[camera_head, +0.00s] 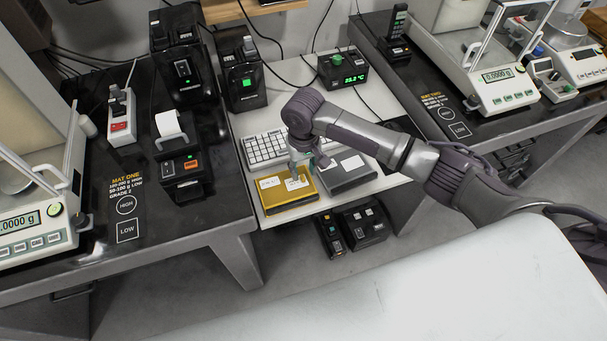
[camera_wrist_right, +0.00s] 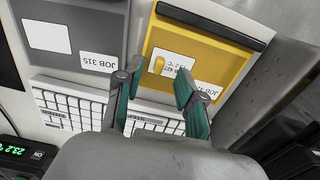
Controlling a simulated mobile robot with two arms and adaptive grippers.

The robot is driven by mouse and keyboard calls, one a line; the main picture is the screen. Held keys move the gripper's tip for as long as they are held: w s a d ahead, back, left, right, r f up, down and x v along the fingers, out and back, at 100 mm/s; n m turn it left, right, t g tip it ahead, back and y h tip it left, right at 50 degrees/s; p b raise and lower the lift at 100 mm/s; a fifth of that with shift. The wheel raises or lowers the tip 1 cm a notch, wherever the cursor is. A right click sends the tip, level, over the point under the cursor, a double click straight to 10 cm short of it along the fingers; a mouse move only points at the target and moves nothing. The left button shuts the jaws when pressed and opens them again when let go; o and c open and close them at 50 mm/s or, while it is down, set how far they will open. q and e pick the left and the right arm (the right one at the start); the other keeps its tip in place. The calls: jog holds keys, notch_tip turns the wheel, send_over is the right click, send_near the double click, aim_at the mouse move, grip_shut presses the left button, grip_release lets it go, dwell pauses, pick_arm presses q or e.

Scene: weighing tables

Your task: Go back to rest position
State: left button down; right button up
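My right gripper (camera_head: 300,170) hangs over the front part of the white middle table, above the yellow job tray (camera_head: 288,204) and close to the keyboard. In the right wrist view its two teal-padded fingers (camera_wrist_right: 155,84) are apart with nothing between them. The yellow tray (camera_wrist_right: 222,58) bears white labels, and a small orange-yellow piece (camera_wrist_right: 159,65) lies on one label, just beyond the fingertips and apart from them. My right arm reaches in from the right. My left gripper is not in view.
A grey tray (camera_head: 349,172) marked JOB 315 (camera_wrist_right: 100,60) lies beside the yellow one. A white keyboard (camera_head: 264,149) is behind them, with a green-display box (camera_head: 342,70) farther back. Dark tables with balances (camera_head: 492,90) stand either side. A pale surface (camera_head: 420,290) fills the foreground.

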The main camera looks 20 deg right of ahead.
notch_tip(320, 180, up, 8)
jog(key=s+a+f, duration=0.1)
jog(key=s, duration=0.1)
jog(key=s+a+f+n+y, duration=0.1)
jog(key=s+a, duration=0.1)
jog(key=s+a+f+n, duration=0.1)
jog(key=s+f, duration=0.1)
jog(key=shift+s+a+f+t+y, duration=0.1)
jog(key=shift+s+a+t+y, duration=0.1)
jog(key=shift+a+t+y, duration=0.15)
jog(key=s+f+t+y, duration=0.1)
jog(key=s+f+t, duration=0.1)
jog(key=s, duration=0.7)
jog(key=s+d+h, duration=0.2)
jog(key=s+d, duration=0.8)
notch_tip(320, 180, down, 26)
jog(key=s, duration=0.2)
jog(key=s+d+f+g, duration=0.1)
jog(key=s+d+f, duration=0.2)
jog(key=s+f, duration=1.2)
jog(key=shift+s+d+f+g+h, duration=0.2)
jog(key=shift+s+g+h, duration=0.15)
jog(key=shift+s, duration=0.15)
